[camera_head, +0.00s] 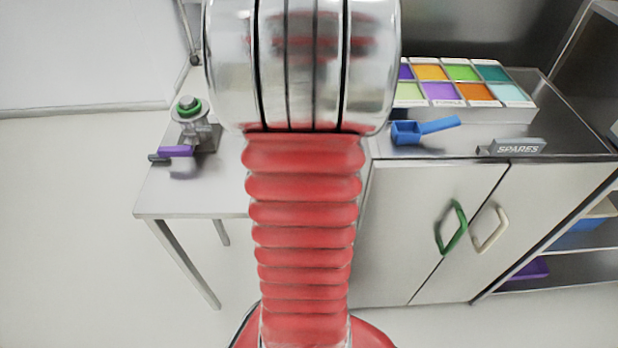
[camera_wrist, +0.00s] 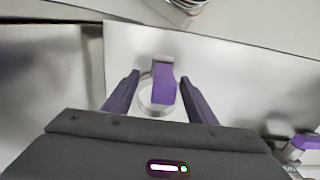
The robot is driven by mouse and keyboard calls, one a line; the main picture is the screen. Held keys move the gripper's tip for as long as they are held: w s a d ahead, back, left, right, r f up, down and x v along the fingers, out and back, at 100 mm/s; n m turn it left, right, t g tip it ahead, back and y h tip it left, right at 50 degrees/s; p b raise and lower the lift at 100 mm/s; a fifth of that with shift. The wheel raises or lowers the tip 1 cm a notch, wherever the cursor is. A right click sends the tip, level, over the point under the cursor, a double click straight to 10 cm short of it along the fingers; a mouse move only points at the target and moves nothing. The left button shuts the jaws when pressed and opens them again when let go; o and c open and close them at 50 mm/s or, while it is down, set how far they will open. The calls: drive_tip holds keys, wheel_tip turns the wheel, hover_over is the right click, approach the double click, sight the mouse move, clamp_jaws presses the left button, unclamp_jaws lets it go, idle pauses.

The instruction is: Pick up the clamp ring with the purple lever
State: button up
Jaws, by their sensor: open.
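The clamp ring (camera_wrist: 147,104) is a pale silver ring in the wrist view, lying on a light grey surface. Its purple lever (camera_wrist: 164,86) stands out over the ring, with a grey block at its far end. My gripper (camera_wrist: 160,79) is open, with one dark purple finger on each side of the ring and lever. Gaps show between the fingers and the lever, and the gripper's body covers the near side.
A colored compartment tray (camera_head: 462,116), a blue scoop (camera_head: 407,132) and a SPARES sign (camera_head: 516,147) are on the right cabinet. Another purple-topped part (camera_wrist: 304,142) is at the wrist view's lower right.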

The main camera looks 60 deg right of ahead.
drive_tip(key=shift+f, duration=1.35)
drive_tip(key=shift+c, duration=0.4)
clamp_jaws()
